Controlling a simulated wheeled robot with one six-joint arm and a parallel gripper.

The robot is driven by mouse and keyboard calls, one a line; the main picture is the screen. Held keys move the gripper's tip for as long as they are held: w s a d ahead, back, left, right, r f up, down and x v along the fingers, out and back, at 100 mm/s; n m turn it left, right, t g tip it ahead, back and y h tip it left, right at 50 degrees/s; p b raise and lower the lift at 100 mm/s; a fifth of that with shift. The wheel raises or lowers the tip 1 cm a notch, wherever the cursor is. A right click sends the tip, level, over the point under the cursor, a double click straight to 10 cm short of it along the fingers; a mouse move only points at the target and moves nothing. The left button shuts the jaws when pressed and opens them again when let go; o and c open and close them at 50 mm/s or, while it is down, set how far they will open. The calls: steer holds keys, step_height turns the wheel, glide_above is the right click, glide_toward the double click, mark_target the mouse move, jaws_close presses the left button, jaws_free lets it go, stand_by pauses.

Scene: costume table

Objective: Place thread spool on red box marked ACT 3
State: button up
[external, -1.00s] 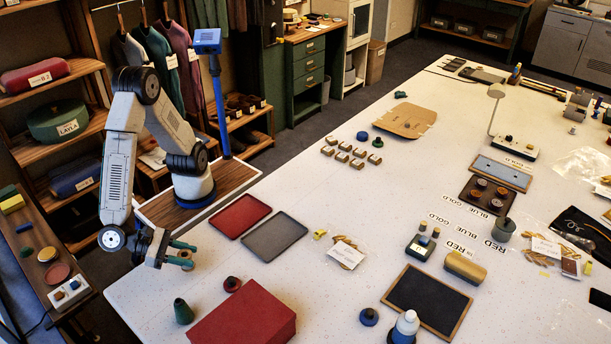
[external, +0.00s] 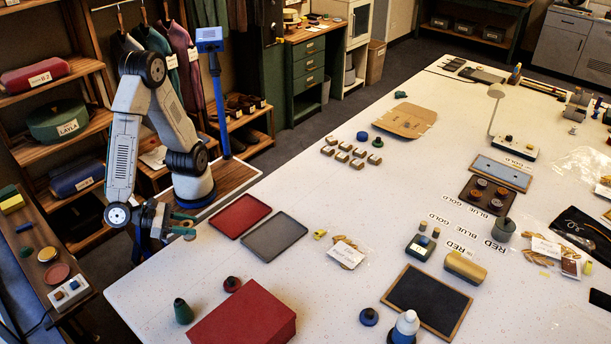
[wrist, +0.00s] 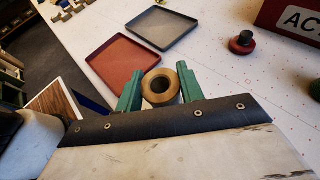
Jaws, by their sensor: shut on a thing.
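My gripper (external: 183,223) is shut on the thread spool (external: 186,234), a small tan spool at the left part of the white table. In the wrist view the spool (wrist: 160,86) shows its round end and dark hole between the two green fingers. The spool appears raised above the table. The red box (external: 243,314) lies at the table's front, to the right of and nearer than my gripper. In the wrist view a corner of the box (wrist: 290,17) with the letters "AC" shows at the top right; the rest is cut off.
A red tray (external: 240,216) and a grey tray (external: 273,240) lie right of my gripper. A dark red-based knob piece (external: 232,284) and a green cone (external: 183,311) stand beside the red box. A black framed board (external: 428,302) lies further right.

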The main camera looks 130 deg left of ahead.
steer(key=w+d+r+n+g+y, duration=0.1)
steer(key=w+d+r, duration=0.15)
steer(key=w, duration=0.55)
steer(key=w+d+r+n+g, duration=0.1)
steer(key=w+r, duration=0.2)
steer(key=w, duration=0.5)
step_height(320, 180, up, 4)
steer(key=m+t, duration=0.1)
glide_above(242, 323)
steer(key=shift+f, duration=0.15)
steer(key=shift+f+h, duration=0.3)
steer(key=shift+f, duration=1.4)
steer(key=shift+f, duration=0.2)
steer(key=o, duration=1)
steer(key=shift+r, duration=0.1)
